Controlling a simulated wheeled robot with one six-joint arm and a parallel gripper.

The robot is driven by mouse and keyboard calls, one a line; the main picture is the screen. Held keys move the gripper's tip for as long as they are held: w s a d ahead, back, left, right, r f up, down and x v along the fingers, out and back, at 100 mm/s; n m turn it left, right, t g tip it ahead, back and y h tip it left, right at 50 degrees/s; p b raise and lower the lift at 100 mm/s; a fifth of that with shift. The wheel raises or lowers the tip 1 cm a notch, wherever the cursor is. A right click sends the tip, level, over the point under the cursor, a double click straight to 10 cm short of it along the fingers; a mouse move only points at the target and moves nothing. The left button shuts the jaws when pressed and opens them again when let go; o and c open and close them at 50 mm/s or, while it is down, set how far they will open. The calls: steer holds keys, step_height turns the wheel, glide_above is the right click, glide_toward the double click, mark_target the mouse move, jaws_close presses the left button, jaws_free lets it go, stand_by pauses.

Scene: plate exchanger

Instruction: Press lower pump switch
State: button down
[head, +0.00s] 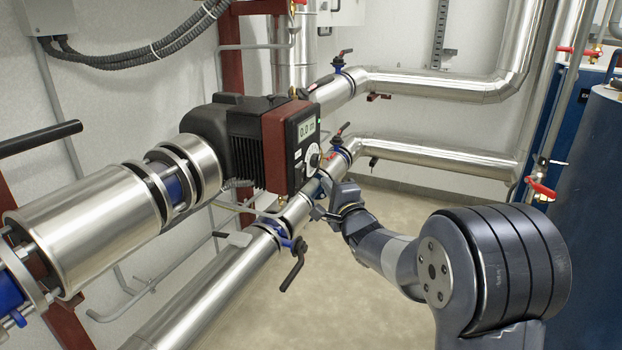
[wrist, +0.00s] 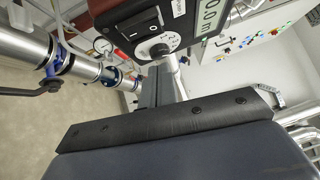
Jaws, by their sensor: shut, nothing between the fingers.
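The pump (head: 288,148) has a dark ribbed motor and a red-edged control box with a lit display. A round knob (head: 312,155) sits low on its face. In the wrist view, a black rocker switch (wrist: 143,22) with white marks sits beside the knob (wrist: 158,47) and the display (wrist: 211,18). My gripper (head: 326,192) is shut and empty, just below and right of the control box in the head view. In the wrist view my gripper (wrist: 165,80) points past the knob, and I see no clear contact with the switch.
A lower metal pipe (head: 205,300) runs beneath the pump, with a black-handled valve (head: 292,265) close to my gripper. Two insulated pipes (head: 440,85) run along the back wall. Blue tanks (head: 590,150) stand at the right. The floor in the middle is clear.

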mark_target(305, 170)
steer(key=w+a, duration=0.2)
steer(key=a, duration=0.1)
steer(key=w+a, duration=0.1)
steer(key=shift+w+a+r, duration=0.1)
steer(key=shift+a+r, duration=0.15)
steer(key=shift+r, duration=0.1)
steer(key=shift+a+r, duration=0.1)
steer(key=shift+r, duration=0.05)
steer(key=shift+a+r+p, duration=0.1)
steer(key=shift+r+p, duration=0.1)
steer(key=shift+p, duration=0.3)
steer(key=shift+f, duration=0.25)
